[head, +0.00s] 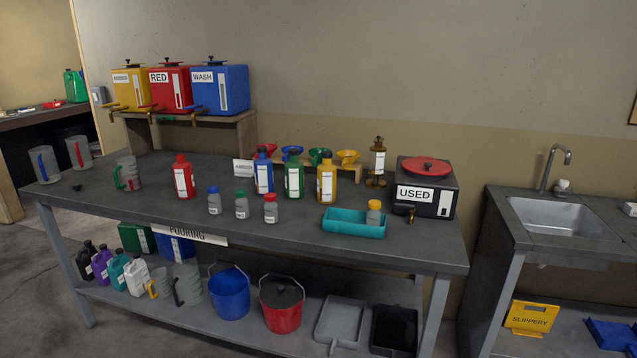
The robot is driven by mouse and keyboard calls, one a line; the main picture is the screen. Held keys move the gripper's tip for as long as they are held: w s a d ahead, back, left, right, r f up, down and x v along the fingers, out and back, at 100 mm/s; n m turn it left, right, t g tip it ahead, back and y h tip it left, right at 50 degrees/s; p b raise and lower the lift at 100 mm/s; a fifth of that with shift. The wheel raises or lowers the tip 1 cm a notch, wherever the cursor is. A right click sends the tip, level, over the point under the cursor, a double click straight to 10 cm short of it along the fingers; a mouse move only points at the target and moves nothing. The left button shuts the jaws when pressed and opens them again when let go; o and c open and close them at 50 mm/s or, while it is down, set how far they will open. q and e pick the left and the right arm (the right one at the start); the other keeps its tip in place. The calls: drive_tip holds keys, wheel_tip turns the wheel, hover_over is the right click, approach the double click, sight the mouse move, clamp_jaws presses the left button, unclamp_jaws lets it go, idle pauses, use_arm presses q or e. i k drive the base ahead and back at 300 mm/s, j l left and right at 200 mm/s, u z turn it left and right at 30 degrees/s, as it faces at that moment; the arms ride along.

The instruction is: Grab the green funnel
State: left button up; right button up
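The green funnel (319,156) sits in a small wooden rack (345,173) toward the back of the dark workbench (140,212). A blue funnel (291,153) is to its left and a yellow funnel (348,157) to its right. A red funnel (264,152) is at the rack's left end, partly hidden. A green bottle (294,176) and a yellow bottle (326,184) stand in front of the rack and hide part of it. Neither of my grippers shows in the head view.
A blue bottle (263,174) and several small jars stand in front. A teal tray (340,226) and a black USED box (440,192) are to the right. A red bottle (183,178) stands left. A sink (550,215) stands at right.

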sight(316, 153)
drive_tip(key=i+z, duration=0.1)
drive_tip(key=i, duration=0.5)
drive_tip(key=z, duration=1.1)
